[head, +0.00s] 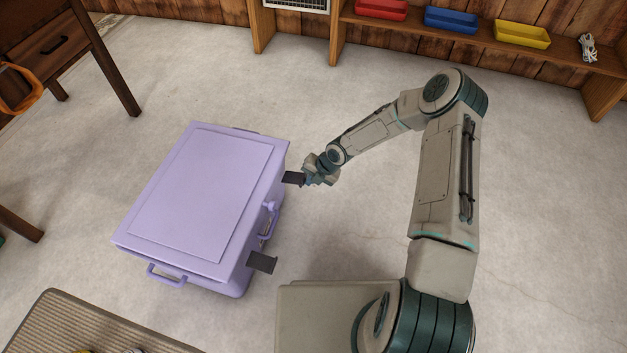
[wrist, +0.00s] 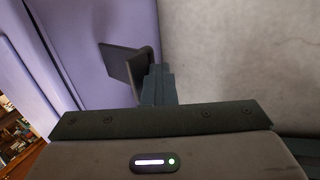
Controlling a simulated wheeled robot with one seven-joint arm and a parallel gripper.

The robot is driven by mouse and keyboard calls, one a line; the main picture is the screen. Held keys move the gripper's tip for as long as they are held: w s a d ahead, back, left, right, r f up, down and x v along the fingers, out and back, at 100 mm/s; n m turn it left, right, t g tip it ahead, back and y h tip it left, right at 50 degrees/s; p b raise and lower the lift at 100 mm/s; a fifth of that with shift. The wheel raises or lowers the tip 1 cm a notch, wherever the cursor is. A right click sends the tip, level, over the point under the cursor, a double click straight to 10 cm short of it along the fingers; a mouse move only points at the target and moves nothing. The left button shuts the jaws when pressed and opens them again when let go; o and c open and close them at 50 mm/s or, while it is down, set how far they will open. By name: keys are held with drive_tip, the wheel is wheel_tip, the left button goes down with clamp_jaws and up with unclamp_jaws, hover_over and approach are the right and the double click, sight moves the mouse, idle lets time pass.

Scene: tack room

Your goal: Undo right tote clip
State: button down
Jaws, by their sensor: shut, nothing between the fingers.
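The lavender tote (head: 200,190) stands on the floor with its lid down. Two dark clips stick out from its right-hand side in the head view. The far clip (head: 292,178) is beside my gripper (head: 307,180); the near clip (head: 262,262) is apart from it. In the wrist view, a dark clip plate (wrist: 120,64) juts out from the lavender wall (wrist: 95,25). My shut, empty gripper (wrist: 158,72) is close against the clip's outer end; I cannot tell whether they touch.
A lavender handle (head: 269,218) sits between the clips. A ribbed mat (head: 70,320) lies at the lower left. A wooden table (head: 60,45) stands at the upper left. A low shelf with red, blue and yellow bins (head: 522,34) lines the wall. The floor right of my arm is clear.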

drive_tip(key=shift+a, duration=0.15)
drive_tip(key=s+d+r+p, duration=0.2)
drive_tip(key=d, duration=0.4)
drive_tip(key=s+d+r+p, duration=0.2)
drive_tip(key=d+r+p, duration=0.1)
drive_tip(key=d, duration=0.3)
drive_tip(key=shift+d+r, duration=0.15)
drive_tip(key=shift+d, duration=0.2)
